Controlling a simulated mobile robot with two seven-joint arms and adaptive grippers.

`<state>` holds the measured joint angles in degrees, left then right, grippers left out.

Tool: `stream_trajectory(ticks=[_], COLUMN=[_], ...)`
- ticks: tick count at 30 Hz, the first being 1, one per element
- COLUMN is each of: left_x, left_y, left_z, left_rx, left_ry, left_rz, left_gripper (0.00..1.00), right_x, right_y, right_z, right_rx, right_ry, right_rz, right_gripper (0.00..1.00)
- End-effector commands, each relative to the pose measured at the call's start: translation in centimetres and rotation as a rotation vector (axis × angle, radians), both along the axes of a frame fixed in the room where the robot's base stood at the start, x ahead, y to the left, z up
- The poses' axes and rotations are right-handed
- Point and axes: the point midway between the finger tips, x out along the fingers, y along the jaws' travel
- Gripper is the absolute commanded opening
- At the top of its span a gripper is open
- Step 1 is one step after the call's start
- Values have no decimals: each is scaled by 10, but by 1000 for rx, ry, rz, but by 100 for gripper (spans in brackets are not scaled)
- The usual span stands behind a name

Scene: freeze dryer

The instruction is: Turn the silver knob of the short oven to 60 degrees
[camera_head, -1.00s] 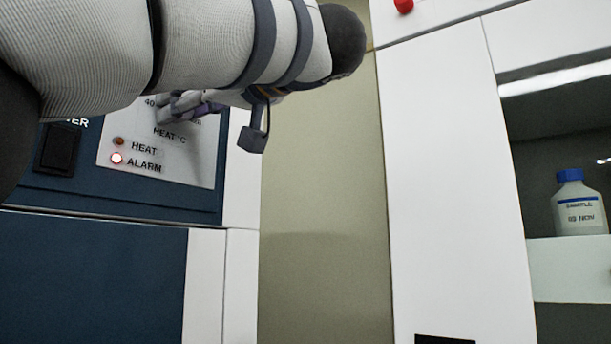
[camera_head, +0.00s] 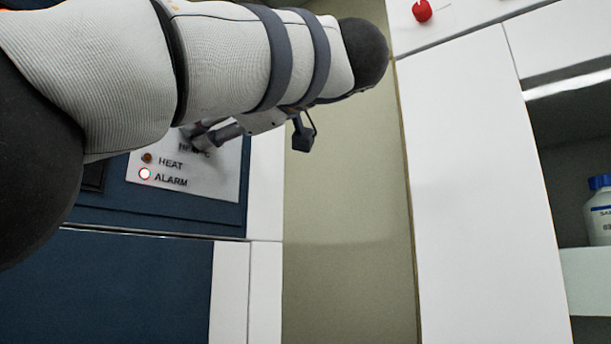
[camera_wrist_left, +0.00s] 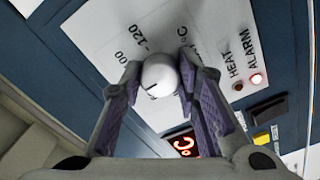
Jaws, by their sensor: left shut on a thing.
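The silver knob (camera_wrist_left: 160,78) is a pale round knob with a dark mark on its face, seen in the left wrist view. My left gripper (camera_wrist_left: 159,60) is shut on it, with one purple-padded finger on each side. In the head view my left gripper (camera_head: 205,138) is at the white label plate (camera_head: 215,185) of the short oven (camera_head: 135,205), and my arm hides the knob and most of the dial. Part of the printed scale, with "120", shows beside the knob in the wrist view. My right gripper is not in view.
Below the dial are the HEAT lamp (camera_head: 147,158) and lit ALARM lamp (camera_head: 145,174).

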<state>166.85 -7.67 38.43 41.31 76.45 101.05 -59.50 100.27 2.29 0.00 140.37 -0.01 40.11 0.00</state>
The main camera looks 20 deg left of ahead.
Motion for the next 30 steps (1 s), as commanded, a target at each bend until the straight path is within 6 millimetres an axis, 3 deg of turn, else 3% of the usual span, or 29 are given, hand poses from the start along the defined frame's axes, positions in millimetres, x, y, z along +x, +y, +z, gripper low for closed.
stream_trajectory(ticks=[18, 30], left_x=[1, 0], left_y=[1, 1], left_z=[1, 2], left_rx=[-206, -272], left_ry=[-496, -657], left_rz=[-1, -2], left_gripper=[1, 1], right_x=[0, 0], right_y=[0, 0], right_z=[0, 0], right_rx=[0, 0], right_ry=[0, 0], right_rz=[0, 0], right_gripper=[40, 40])
